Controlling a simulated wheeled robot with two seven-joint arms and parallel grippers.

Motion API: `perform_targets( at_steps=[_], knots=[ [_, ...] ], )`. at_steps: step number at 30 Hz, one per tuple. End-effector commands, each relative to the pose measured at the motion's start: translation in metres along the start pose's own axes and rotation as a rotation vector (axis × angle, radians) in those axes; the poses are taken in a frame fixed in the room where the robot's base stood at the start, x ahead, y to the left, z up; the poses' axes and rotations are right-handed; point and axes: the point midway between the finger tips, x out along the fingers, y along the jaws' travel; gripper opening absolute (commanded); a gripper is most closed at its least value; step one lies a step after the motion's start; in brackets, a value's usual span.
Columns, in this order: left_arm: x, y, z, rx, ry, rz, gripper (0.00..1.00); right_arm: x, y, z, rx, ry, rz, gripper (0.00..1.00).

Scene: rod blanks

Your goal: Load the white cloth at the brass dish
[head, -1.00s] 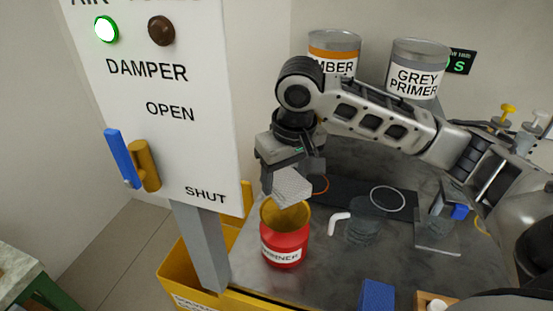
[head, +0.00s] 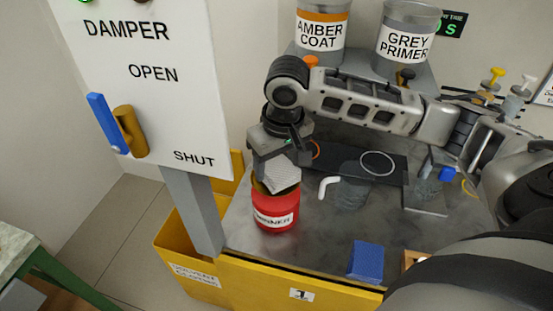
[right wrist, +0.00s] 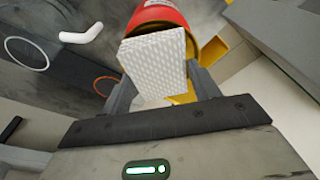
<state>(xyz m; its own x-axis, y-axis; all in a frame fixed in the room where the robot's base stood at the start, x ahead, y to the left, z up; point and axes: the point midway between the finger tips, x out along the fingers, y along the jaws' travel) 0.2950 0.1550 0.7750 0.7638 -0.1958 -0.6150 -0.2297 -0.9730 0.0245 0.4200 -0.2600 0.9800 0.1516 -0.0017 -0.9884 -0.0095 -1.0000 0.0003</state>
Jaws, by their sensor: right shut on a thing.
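My right gripper (head: 276,163) is shut on the white cloth (head: 281,177), a folded, textured pad. It holds the cloth at the mouth of the red can labelled THINNER (head: 276,212). The brass dish (head: 258,186) in the can's top is mostly hidden by the cloth and gripper; only a sliver shows on the left. In the right wrist view the cloth (right wrist: 155,62) sits between the fingers, overlapping the red can (right wrist: 152,17). I cannot tell whether the cloth touches the dish. My left gripper is not in view.
A blue block (head: 366,261) lies near the bench's front edge. AMBER COAT (head: 320,34) and GREY PRIMER (head: 404,45) tins stand behind. The damper board (head: 150,100) and a yellow bin (head: 185,262) are left.

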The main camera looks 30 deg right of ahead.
Motion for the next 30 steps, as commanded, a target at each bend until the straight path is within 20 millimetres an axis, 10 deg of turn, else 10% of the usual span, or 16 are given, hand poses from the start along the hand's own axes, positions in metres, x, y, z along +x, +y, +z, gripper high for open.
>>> perform_targets(
  at_steps=[30],
  knots=[
    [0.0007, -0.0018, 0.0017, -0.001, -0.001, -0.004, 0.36, 0.0071, -0.0001, 0.0010, 0.000, 0.000, 0.000, 0.43]
  ],
)
